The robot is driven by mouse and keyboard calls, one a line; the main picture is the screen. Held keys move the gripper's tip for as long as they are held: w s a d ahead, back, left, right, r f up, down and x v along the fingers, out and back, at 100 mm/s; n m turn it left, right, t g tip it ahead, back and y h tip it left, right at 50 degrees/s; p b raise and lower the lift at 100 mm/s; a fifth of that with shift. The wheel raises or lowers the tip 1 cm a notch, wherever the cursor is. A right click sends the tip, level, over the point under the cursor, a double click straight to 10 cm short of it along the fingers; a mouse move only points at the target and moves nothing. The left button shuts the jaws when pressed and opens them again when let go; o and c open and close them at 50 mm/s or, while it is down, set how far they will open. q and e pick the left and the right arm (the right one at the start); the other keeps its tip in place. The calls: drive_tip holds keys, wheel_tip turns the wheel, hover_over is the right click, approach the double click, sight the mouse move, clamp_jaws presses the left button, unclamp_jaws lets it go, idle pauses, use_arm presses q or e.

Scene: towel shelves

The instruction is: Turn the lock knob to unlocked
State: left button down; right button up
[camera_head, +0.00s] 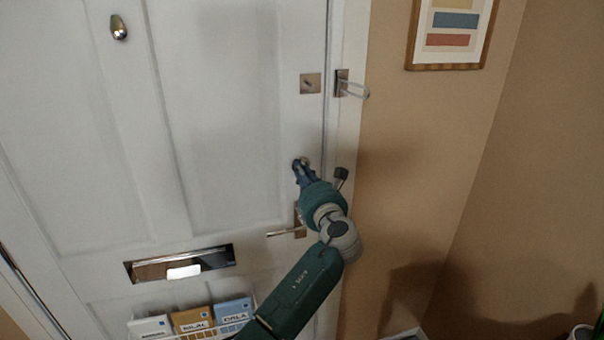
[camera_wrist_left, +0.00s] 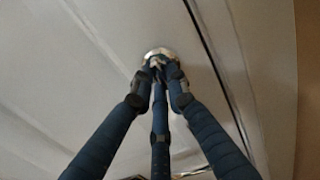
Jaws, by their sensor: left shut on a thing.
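The lock knob (camera_head: 298,162) is a small metal piece on the white door near its right edge, above the lever handle. My left gripper (camera_head: 303,168) reaches up to it from below and covers most of it. In the left wrist view, the fingers of my left gripper (camera_wrist_left: 158,67) are closed together on the knob, and the round shiny base of the lock knob (camera_wrist_left: 158,53) shows behind the fingertips. The fingers hide which way the knob is turned. My right gripper is not in view.
A lever handle (camera_head: 288,232) sits just below the gripper. A square metal plate (camera_head: 310,83) and a swing-bar guard (camera_head: 352,88) are above. A mail slot (camera_head: 180,263) and a rack of booklets (camera_head: 192,319) are lower left. A framed picture (camera_head: 450,32) hangs on the right wall.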

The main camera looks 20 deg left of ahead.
use_arm(q)
drive_tip(key=shift+r, duration=0.2)
idle(0.3)
drive_tip(key=c, duration=1.9)
unclamp_jaws()
drive_tip(key=shift+c, duration=0.2)
drive_tip(key=shift+o, duration=1.1)
drive_tip(key=shift+f, duration=0.1)
drive_tip(key=v, duration=1.2)
drive_tip(key=shift+a, duration=0.1)
